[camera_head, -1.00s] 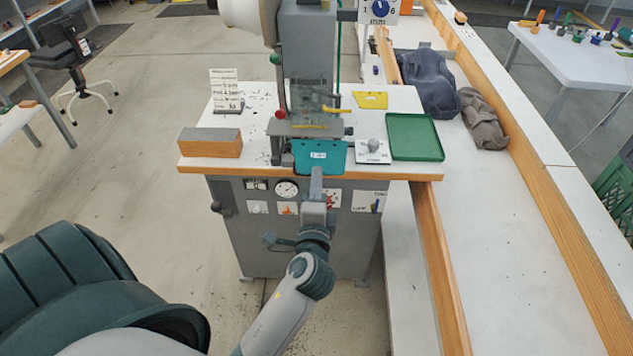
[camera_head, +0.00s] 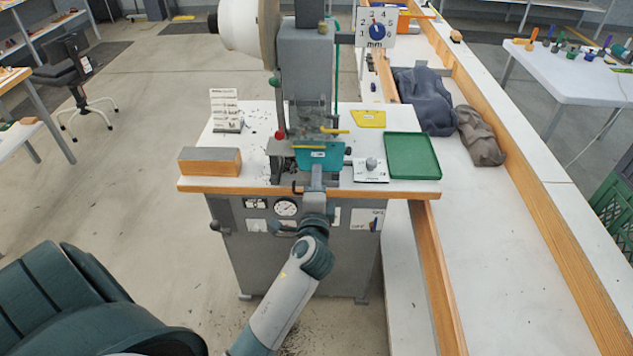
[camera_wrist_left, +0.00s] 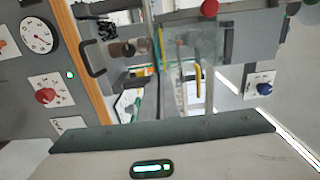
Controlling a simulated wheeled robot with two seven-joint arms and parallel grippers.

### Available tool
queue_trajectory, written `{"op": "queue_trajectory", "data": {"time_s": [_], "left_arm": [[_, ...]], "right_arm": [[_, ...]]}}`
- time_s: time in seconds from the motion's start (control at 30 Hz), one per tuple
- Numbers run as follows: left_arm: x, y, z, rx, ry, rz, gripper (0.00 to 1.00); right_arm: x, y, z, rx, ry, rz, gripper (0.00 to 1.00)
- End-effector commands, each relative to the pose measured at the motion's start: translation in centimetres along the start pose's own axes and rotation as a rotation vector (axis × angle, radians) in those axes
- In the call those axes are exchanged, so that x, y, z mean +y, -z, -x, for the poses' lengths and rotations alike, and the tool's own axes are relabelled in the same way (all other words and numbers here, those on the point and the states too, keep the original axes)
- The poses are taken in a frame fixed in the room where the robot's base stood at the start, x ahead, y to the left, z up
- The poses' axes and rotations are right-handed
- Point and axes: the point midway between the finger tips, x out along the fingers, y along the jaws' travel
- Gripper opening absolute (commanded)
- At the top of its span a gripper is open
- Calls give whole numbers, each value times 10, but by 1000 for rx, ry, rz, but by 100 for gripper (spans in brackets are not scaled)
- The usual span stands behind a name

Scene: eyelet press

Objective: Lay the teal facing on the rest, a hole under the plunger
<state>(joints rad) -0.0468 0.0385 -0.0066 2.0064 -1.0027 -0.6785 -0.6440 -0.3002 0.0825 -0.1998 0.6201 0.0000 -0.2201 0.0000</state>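The teal facing (camera_head: 326,159), a flat piece with a small white label, is at the front of the eyelet press (camera_head: 308,75). My left gripper (camera_head: 317,180) is shut on its near edge, reaching in from the front. The facing's far part is at the press's working gap, under the clear guard. I cannot tell whether it touches the rest. The plunger, the rest and the facing's holes cannot be made out. In the left wrist view the guard (camera_wrist_left: 185,50) shows, but the fingertips and facing are not clear. My right gripper is not in view.
A wooden block (camera_head: 208,168) with a grey top stands left on the press table. A green tray (camera_head: 437,171), a yellow piece (camera_head: 369,118) and a white knob box (camera_head: 371,176) are on the right. A red knob (camera_head: 280,135) and yellow lever (camera_head: 334,131) are close to the facing.

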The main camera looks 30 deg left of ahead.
Motion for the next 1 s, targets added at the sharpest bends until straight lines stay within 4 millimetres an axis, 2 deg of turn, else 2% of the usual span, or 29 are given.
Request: {"op": "queue_trajectory", "data": {"time_s": [0.3, 0.5, 1.0], "left_arm": [[0, 0, -26, 0, 0, 0, 0], [0, 0, -36, -1, -1, 0, 0], [0, 0, -40, 0, -1, 1, 0]], "right_arm": [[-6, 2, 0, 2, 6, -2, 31], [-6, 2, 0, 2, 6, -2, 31], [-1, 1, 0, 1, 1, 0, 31]]}}
